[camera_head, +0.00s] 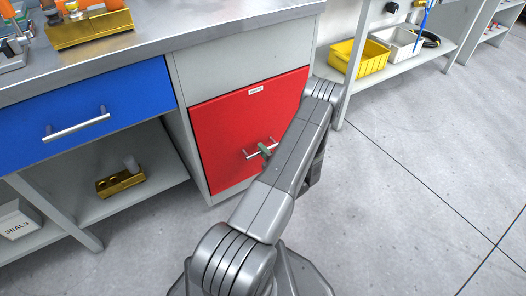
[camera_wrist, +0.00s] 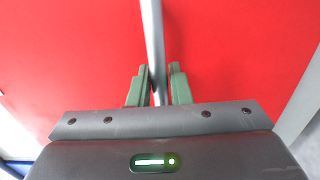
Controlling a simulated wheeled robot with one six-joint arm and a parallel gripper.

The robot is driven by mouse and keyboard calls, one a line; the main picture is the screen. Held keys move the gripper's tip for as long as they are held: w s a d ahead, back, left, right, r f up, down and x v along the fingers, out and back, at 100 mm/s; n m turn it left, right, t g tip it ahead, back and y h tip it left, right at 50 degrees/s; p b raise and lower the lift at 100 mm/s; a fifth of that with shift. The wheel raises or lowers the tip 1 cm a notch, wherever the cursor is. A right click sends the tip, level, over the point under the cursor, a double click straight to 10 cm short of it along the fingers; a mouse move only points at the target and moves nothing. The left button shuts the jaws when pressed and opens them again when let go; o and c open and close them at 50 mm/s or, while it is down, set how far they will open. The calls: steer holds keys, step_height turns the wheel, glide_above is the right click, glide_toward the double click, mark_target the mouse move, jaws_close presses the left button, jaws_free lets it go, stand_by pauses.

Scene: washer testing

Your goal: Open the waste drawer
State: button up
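The waste drawer (camera_head: 225,125) has a red front with a small white label near its top edge; its text is too small to read surely. The front looks flush with the cabinet, so the drawer is shut. Its metal bar handle (camera_head: 250,155) is partly hidden by my arm. In the wrist view the handle (camera_wrist: 153,35) runs upright between the green fingers of my gripper (camera_wrist: 159,75). The fingers stand apart on either side of the bar, with a narrow gap on the right. My gripper (camera_head: 265,150) also shows at the handle in the head view.
A blue drawer (camera_head: 85,110) with its own bar handle is at left, above an open shelf with a brass block (camera_head: 120,182). A bench top (camera_head: 190,25) lies above. A yellow bin (camera_head: 360,60) is on a shelf at right. The floor in front is clear.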

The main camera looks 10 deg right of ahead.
jaws_close()
steer(key=shift+s, duration=0.2)
